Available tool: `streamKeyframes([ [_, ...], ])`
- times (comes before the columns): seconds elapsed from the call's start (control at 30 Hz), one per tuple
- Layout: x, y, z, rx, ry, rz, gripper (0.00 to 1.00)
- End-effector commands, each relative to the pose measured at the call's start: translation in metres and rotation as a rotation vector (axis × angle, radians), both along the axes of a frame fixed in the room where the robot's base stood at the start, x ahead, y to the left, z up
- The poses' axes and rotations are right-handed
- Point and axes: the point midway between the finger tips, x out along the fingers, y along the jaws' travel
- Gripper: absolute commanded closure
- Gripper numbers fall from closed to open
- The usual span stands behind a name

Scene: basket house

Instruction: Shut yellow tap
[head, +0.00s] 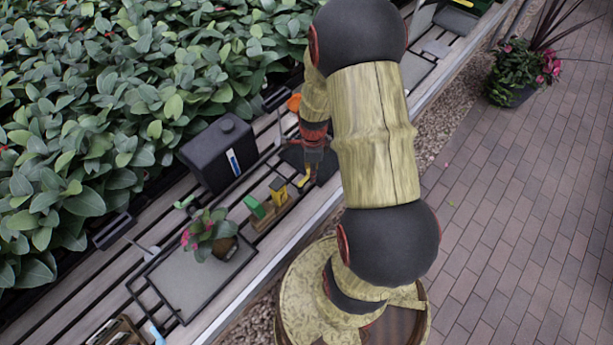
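A small yellow piece (304,180), which looks like the yellow tap, shows just below my gripper on a dark patch of the bench. Its shape and how far it is turned are too small to tell. My gripper (310,172) points down at it from above, at or very close to it. Whether the fingers touch it, and whether they are open or shut, I cannot make out. My arm hides what lies to the right of the gripper.
A slatted bench (75,270) runs diagonally beside a leafy hedge (110,90). Left of the gripper are a black container (212,155), yellow and green blocks (270,203) and a pink-flowered plant (210,232). An orange item (294,103) lies behind. Brick paving (520,210) is open at right.

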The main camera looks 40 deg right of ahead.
Motion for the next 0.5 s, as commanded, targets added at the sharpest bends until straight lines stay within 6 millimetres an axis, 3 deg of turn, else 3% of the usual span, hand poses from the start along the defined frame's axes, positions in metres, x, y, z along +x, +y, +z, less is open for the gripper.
streamKeyframes([
  [0.5,-0.016,0.014,0.001,0.001,0.001,0.000,0.68],
])
